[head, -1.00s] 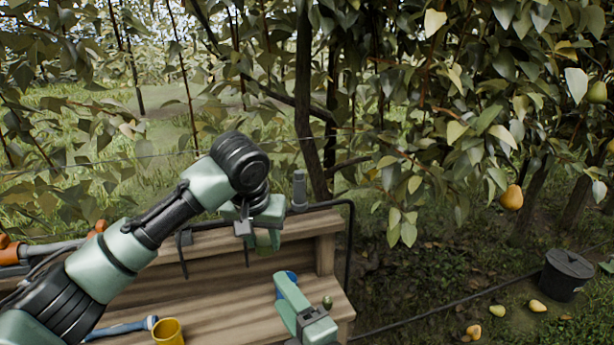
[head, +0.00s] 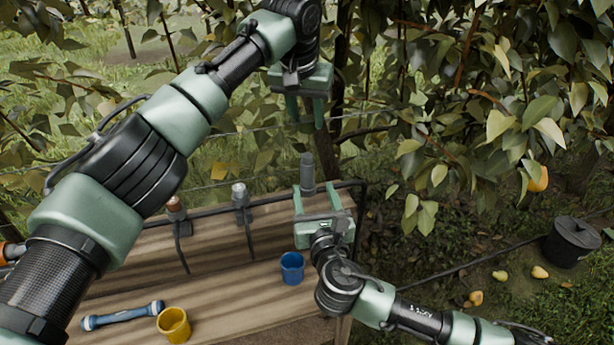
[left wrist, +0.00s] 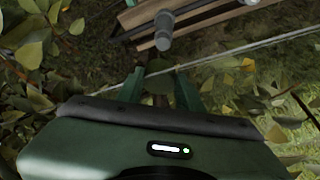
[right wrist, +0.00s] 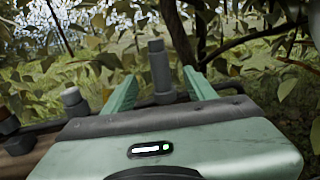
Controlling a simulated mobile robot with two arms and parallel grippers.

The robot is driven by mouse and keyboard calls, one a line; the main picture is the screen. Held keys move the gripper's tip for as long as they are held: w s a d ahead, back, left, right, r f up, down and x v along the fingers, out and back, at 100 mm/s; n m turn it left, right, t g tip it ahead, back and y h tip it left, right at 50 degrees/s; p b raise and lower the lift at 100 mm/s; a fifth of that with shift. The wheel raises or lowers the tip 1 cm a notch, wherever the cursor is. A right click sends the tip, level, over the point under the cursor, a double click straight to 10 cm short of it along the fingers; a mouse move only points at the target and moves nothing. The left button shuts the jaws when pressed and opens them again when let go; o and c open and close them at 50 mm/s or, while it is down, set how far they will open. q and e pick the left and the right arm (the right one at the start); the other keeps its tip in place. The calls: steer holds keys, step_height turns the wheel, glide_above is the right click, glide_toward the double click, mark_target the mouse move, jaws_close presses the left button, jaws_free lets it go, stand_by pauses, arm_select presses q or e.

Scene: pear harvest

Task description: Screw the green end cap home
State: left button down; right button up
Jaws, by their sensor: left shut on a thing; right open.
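My left gripper (head: 305,110) hangs fingers-down above the bench's right back corner, shut on a small dark green piece. This looks like the green end cap (left wrist: 160,66), between the fingertips in the left wrist view. It is hard to make out in the head view. A grey upright post (head: 307,172) stands below the left gripper, apart from it. My right gripper (head: 316,197) is open, with one finger to each side of the post's lower part. In the right wrist view the post (right wrist: 160,68) shows between the fingers; contact cannot be told.
A red-topped fitting (head: 175,208) and a white-topped fitting (head: 240,196) stand along the bench's back rail. A blue cup (head: 291,268), a yellow cup (head: 174,324) and a blue-ended tool (head: 122,315) are on the bench (head: 225,290). Branches hang close at right.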

steer(key=w+a, duration=0.2)
steer(key=w, duration=1)
jaws_close()
steer(key=shift+f, duration=0.1)
stand_by(1.2)
